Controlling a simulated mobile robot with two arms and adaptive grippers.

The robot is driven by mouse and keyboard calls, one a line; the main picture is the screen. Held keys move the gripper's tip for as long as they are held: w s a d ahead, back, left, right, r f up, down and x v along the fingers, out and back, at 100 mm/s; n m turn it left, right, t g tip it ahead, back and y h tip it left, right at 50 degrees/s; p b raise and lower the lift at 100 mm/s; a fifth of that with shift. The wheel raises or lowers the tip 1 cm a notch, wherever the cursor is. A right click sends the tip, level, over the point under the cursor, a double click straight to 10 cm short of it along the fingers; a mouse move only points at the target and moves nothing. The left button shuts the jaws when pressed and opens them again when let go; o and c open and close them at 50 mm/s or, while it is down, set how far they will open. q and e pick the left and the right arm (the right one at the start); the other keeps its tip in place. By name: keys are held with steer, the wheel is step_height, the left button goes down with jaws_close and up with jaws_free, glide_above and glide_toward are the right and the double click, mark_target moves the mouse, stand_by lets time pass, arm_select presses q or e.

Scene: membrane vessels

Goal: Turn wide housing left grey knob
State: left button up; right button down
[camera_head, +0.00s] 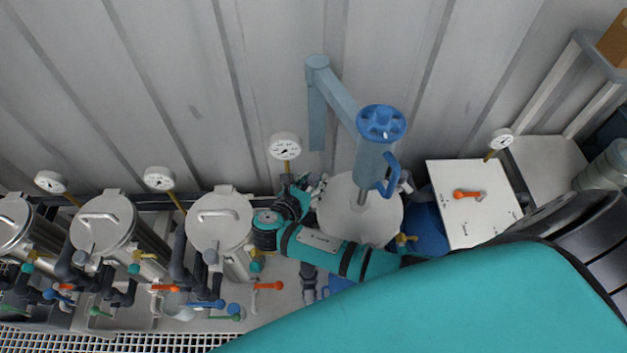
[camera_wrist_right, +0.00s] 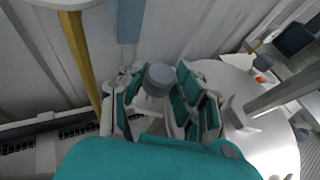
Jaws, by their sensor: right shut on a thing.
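The wide housing (camera_head: 385,215) has a round pale lid and stands right of my right gripper in the head view. Its lid also shows at the right of the wrist view (camera_wrist_right: 240,75). The grey knob (camera_wrist_right: 158,77) is a short grey cylinder at the left side of the housing. My right gripper (camera_head: 308,188) is at that side of the lid. In the wrist view its teal and white fingers (camera_wrist_right: 157,98) are shut on the grey knob, one on each side. In the head view the gripper hides the knob. My left gripper is not in view.
A blue handwheel (camera_head: 381,122) on a light-blue lifting arm stands above the housing. A pressure gauge (camera_head: 285,146) on a yellow stem is just behind my gripper. Narrow steel vessels (camera_head: 220,215) stand to the left. A white box (camera_head: 470,215) with an orange handle is at right.

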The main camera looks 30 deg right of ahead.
steer(key=m+g, duration=0.1)
steer(key=m+g+h, duration=0.1)
steer(key=m+g+b, duration=0.1)
steer(key=g, duration=0.1)
steer(key=shift+w+a+m+h, duration=0.2)
steer(key=shift+w+m+h, duration=0.05)
steer(key=shift+m+h, duration=0.15)
steer(key=m+g+b, duration=0.1)
steer(key=m+g, duration=0.1)
steer(key=shift+w+g+h, duration=0.1)
steer(key=shift+g+h, duration=0.2)
steer(key=shift+w+m+g+b, duration=0.1)
steer(key=shift+m+g+b, duration=0.8)
steer(key=shift+m+g, duration=0.3)
steer(key=shift+d, duration=0.1)
steer(key=shift+r, duration=0.1)
steer(key=c, duration=0.9)
jaws_free()
steer(key=shift+c, duration=0.2)
